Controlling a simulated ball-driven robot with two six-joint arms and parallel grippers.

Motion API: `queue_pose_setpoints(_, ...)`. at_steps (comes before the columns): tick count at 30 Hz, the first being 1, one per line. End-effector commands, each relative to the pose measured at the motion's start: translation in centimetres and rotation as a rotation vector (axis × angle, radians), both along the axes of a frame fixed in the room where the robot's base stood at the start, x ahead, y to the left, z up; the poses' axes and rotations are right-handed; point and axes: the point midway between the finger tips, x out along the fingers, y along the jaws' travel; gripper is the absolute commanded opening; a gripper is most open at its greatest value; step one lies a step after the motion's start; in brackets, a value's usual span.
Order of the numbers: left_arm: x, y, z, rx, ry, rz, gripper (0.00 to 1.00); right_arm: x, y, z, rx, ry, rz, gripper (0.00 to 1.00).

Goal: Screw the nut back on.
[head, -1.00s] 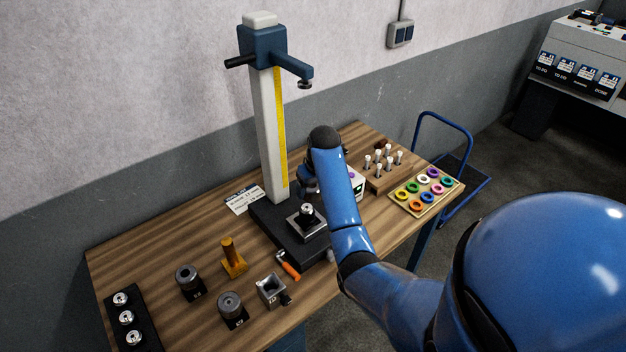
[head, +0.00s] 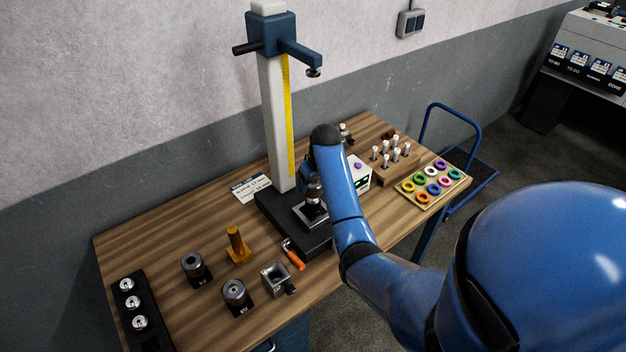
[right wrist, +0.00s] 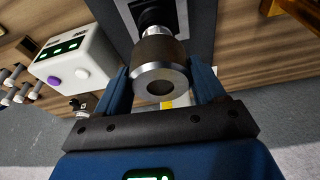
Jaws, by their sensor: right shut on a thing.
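The nut (right wrist: 160,65) looks like a round collar with a dark knurled band and a bright steel end with a hole. My right gripper (right wrist: 162,82) has a blue finger on each side of it and is shut on it. Beyond the nut, a dark stem (right wrist: 150,14) lines up with it; whether the threads are engaged is hidden. In the head view, my right gripper (head: 313,184) is above the steel block (head: 311,217) on the stand's black base (head: 285,222). My arm hides part of this. My left gripper is not in view.
A tall stand (head: 275,110) with a yellow scale rises behind the block. A white box (head: 361,176) with green displays is close on the right. A ring tray (head: 432,187) is farther right.

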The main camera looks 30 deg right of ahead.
Motion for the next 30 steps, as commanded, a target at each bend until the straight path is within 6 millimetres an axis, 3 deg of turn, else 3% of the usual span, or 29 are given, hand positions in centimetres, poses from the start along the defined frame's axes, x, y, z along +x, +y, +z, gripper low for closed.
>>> queue_pose_setpoints(30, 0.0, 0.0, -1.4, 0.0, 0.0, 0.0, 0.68, 0.0, 0.0, -4.4, 0.0, -0.001, 0.0, 0.34)
